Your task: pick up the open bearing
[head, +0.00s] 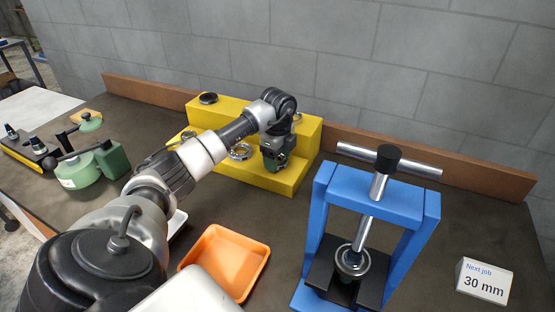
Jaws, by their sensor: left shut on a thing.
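The yellow stepped stand (262,178) stands at the back of the bench and carries bearing rings. A silver ring bearing (240,152) lies on its lower step, just left of my left gripper. A dark ring bearing (208,98) lies on the upper step at the left. Another ring (188,134) shows partly at the left, behind my arm. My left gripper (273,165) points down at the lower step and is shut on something. The held thing is almost wholly hidden by the fingers, so I cannot tell which bearing it is. My right gripper is not in view.
A blue press (405,205) stands at the right, with a part (352,261) at its base. An orange tray (232,262) is in front of the stand and looks empty. Green housings (78,172) stand at the left. A "30 mm" card (484,281) stands at the right.

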